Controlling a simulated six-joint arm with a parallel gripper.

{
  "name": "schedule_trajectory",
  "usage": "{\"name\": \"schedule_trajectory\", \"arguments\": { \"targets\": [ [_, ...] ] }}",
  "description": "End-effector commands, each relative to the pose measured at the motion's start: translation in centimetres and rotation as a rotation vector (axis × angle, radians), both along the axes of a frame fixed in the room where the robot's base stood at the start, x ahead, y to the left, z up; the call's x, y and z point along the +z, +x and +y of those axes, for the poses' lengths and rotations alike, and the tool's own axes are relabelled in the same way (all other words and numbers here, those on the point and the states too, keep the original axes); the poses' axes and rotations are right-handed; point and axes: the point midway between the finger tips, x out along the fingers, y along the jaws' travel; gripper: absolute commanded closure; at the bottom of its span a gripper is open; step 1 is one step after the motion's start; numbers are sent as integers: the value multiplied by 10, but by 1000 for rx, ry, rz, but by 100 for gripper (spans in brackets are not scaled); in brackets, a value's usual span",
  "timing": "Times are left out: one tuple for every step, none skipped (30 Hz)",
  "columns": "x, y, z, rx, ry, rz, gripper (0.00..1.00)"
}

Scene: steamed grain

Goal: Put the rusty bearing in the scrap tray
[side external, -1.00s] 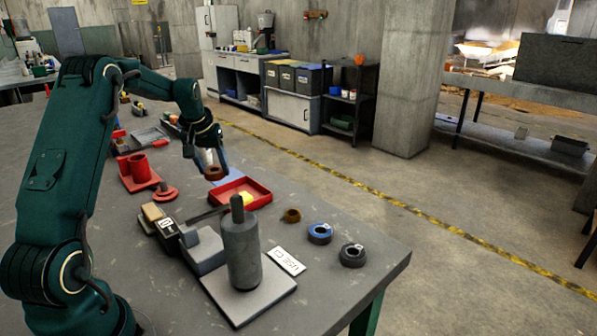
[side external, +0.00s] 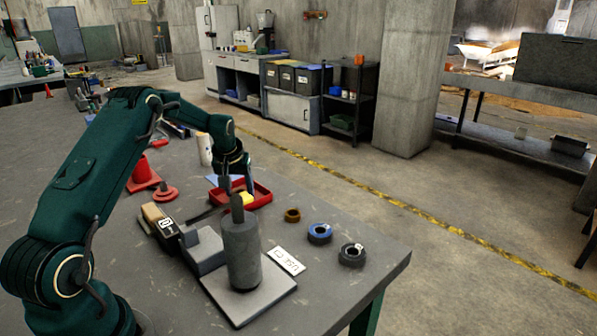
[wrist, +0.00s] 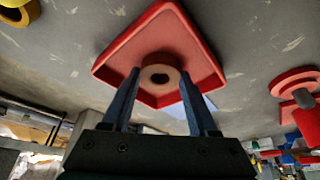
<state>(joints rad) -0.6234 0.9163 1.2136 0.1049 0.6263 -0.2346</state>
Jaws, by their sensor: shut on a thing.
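A rusty brown ring, the bearing (wrist: 158,91), sits between the two fingers of my gripper (wrist: 160,73) in the wrist view. My gripper is shut on it. Behind it in that view lies the red scrap tray (wrist: 118,62), square with raised walls. In the side view my gripper (side external: 237,186) is low over the red tray (side external: 264,196), behind a grey cylinder. The held bearing cannot be made out there. I cannot tell whether it touches the tray floor. A yellow patch (side external: 246,199) shows at the tray.
The grey cylinder (side external: 241,255) stands on a plate in front. A white cylinder (side external: 204,149) and a red stand (side external: 166,192) are to the left.

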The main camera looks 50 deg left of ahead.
Motion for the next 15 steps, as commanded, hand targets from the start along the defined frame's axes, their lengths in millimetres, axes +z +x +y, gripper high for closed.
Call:
{"name": "schedule_trajectory", "arguments": {
  "targets": [
    [0,0,0,0,1,-1,100],
    [-1,0,0,0,1,-1,100],
    [-2,0,0,0,1,-1,100],
    [-3,0,0,0,0,0,100],
    [-3,0,0,0,0,0,29],
    [-3,0,0,0,0,0,14],
    [-3,0,0,0,0,0,11],
    [-3,0,0,0,0,0,11],
    [-3,0,0,0,0,0,11],
    [-3,0,0,0,0,0,11],
    [-3,0,0,0,0,0,11],
    [-3,0,0,0,0,0,11],
    [-3,0,0,0,0,0,11],
    [-3,0,0,0,0,0,11],
    [-3,0,0,0,0,0,11]
  ]
}}
